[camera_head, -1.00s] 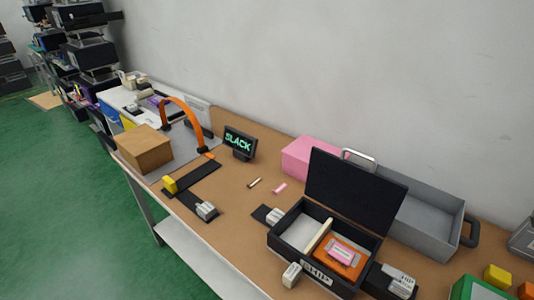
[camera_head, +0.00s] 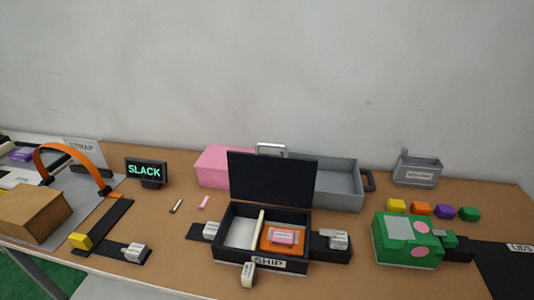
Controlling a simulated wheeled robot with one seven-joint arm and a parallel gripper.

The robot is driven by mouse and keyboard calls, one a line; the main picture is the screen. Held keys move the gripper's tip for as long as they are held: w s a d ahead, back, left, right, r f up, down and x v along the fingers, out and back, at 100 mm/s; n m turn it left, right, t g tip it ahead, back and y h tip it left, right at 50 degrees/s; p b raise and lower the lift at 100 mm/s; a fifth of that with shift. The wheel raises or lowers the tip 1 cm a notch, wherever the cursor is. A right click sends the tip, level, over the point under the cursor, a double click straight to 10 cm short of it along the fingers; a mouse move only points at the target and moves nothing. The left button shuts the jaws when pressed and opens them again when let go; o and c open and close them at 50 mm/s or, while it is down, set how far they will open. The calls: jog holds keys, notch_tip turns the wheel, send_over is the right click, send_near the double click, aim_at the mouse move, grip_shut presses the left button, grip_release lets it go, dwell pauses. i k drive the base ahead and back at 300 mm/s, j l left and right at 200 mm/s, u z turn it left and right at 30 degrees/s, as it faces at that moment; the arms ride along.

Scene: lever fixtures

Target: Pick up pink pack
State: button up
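A small pink pack (camera_head: 282,237) with a pale label lies on an orange piece (camera_head: 268,248) in the right compartment of the black box marked SHIP (camera_head: 233,254). The box's black lid (camera_head: 272,178) stands open behind it. A light wooden divider (camera_head: 258,229) separates this compartment from the pale left one. A larger pink block (camera_head: 214,166) stands behind the box to the left, and a small pink piece (camera_head: 204,202) lies on the table. My gripper is not in view.
A grey tray (camera_head: 340,200) stands behind the box. Latch-like grey blocks (camera_head: 338,239) flank the box. A SLACK sign (camera_head: 146,171) and orange strap (camera_head: 75,149) are at left.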

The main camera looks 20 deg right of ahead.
aim_at(281, 237)
jog(key=i+j+u, duration=0.1)
jog(key=j, duration=0.25)
jog(key=i+j+u, duration=0.15)
jog(key=j, duration=0.2)
jog(key=i+j+u, duration=0.1)
jog(key=j, duration=0.25)
jog(key=i+j+u, duration=0.1)
jog(key=j, duration=0.25)
jog(key=i, duration=0.05)
